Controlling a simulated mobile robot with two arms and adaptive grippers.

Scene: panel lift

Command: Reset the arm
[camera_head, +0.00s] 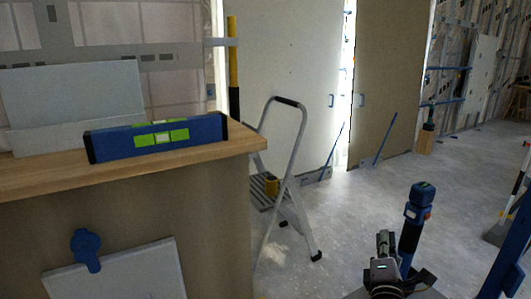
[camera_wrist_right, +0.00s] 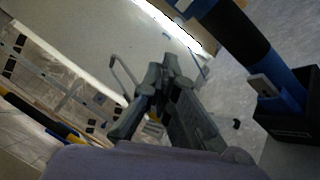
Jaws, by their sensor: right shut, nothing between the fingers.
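My right gripper (camera_head: 384,238) is low in the right half of the head view, pointing away over the grey floor. Its fingers are shut and empty. In the right wrist view the same gripper (camera_wrist_right: 170,68) fills the middle, with nothing held between its fingers. It touches no object that I can see. My left gripper and left arm are not in the head view.
A wooden-topped counter (camera_head: 225,143) stands at left, bearing a blue and green spirit level (camera_head: 158,136). A folding step ladder (camera_head: 297,190) stands beside its right end. Large panels (camera_head: 385,90) lean at the back. Floor (camera_head: 350,215) between is mostly clear.

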